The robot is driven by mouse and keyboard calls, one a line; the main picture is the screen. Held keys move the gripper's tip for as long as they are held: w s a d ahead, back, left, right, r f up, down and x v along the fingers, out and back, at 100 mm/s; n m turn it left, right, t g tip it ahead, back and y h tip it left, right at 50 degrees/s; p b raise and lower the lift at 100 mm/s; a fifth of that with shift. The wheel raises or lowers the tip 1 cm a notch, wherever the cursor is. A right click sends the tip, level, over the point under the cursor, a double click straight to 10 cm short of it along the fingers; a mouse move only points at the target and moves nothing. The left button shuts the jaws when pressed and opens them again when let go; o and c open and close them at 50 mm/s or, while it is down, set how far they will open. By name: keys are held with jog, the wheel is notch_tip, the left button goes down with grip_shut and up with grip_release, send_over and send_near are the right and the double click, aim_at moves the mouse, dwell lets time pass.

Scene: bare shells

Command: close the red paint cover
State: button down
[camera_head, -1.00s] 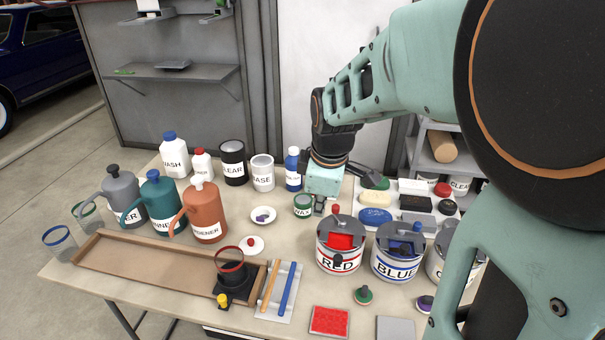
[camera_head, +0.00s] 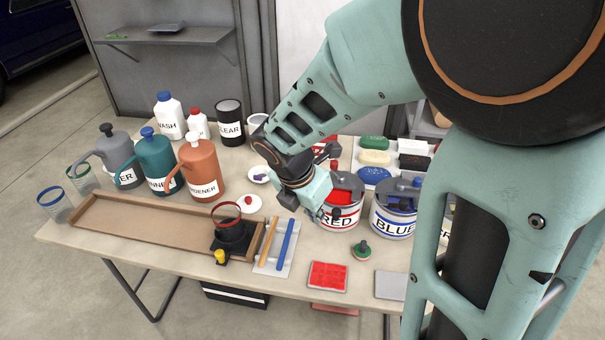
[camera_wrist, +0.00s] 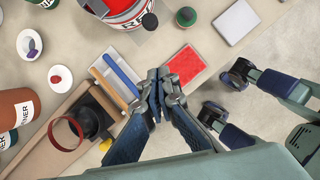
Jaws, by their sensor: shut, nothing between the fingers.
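The red paint can (camera_head: 342,217), marked RED, stands on the table left of the blue can. Its grey cover (camera_head: 347,182) is at the rim, and red paint (camera_head: 340,197) shows, so the can looks at least partly open. My gripper (camera_head: 322,216) is at the left front of the red can, pointing down, and partly hides it. Whether it touches the can is unclear. In the wrist view the red can (camera_wrist: 125,8) is cut off at the top edge, beyond my shut, empty fingers (camera_wrist: 160,84).
The blue can (camera_head: 393,220) stands close on the right. Jugs and a wooden tray (camera_head: 150,222) are on the left.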

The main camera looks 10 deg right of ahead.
jog(key=w+d+f+b, duration=0.4)
jog(key=f, duration=0.1)
jog(key=shift+f, duration=0.15)
jog(key=shift+w+d, duration=0.1)
dwell(0.4)
jog(key=shift+w+d, duration=0.15)
jog(key=shift+w, duration=0.35)
jog(key=p, duration=0.3)
send_over(335, 202)
jog(key=s+a, duration=0.2)
jog(key=s, duration=0.1)
jog(key=shift+w+d, duration=0.15)
jog(key=shift+w, duration=0.1)
jog(key=shift+w+d, duration=0.2)
jog(key=shift+w, duration=0.35)
jog(key=shift+a, duration=0.1)
